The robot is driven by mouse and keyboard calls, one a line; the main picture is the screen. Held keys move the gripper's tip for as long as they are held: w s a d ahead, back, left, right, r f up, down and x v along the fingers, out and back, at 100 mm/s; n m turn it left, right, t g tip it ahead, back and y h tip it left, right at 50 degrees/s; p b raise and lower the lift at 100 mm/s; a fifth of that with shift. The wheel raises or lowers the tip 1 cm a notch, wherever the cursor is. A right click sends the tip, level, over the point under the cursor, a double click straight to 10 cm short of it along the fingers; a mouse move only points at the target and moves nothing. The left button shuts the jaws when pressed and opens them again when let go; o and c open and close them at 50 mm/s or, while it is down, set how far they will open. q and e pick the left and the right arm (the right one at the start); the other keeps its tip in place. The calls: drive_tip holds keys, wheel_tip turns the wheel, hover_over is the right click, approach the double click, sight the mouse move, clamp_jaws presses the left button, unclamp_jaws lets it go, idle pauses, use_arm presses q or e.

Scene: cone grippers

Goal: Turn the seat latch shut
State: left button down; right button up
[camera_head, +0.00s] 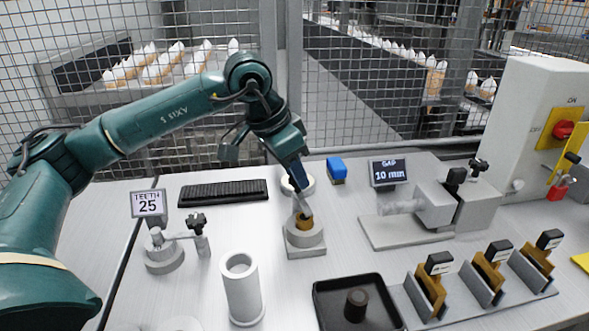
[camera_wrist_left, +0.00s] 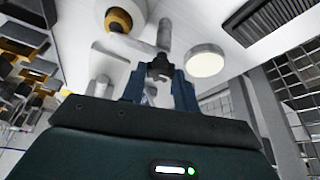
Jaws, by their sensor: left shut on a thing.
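A brass ring with a dark centre (camera_wrist_left: 118,20) and a grey post (camera_wrist_left: 165,32) show just beyond. In the head view the fingers hide the latch. My right gripper is not in view.
A white cylinder (camera_head: 241,288) and a black tray (camera_head: 358,303) stand in front. A knobbed stand (camera_head: 163,252) is at left, a grey vise-like fixture (camera_head: 435,209) at right.

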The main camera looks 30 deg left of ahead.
use_arm(q)
drive_tip(key=shift+r, duration=0.1)
drive_tip(key=c, duration=1.1)
unclamp_jaws()
drive_tip(key=shift+o, duration=0.2)
drive_tip(key=p+v, duration=0.1)
drive_tip(key=v, duration=1.2)
drive_tip(key=shift+s, duration=0.1)
drive_tip(key=shift+c, duration=0.2)
